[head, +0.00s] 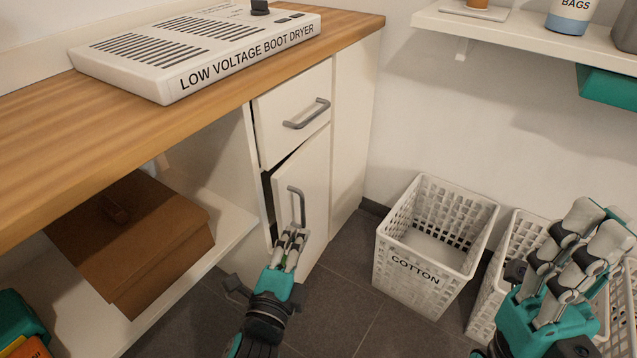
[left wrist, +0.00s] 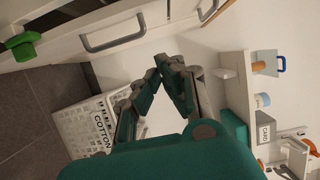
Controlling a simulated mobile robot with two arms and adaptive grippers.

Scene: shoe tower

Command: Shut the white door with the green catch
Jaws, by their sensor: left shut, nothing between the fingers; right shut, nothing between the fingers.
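The white door (head: 313,180) with a grey bar handle (head: 297,205) stands slightly ajar under a drawer; a dark gap shows along its left edge. In the left wrist view the green catch (left wrist: 22,45) sits at the door's edge at upper left, with the grey handle (left wrist: 112,35) to its right. My right gripper (head: 600,222) is shut and empty, over the baskets at right.
A white basket marked COTTON (head: 402,268) stands right of the cabinet, with another basket (head: 490,280) beside it. A boot dryer (head: 195,50) lies on the wooden counter (head: 130,125). A brown box (head: 125,240) sits on the low shelf at left. Dark floor lies between cabinet and baskets.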

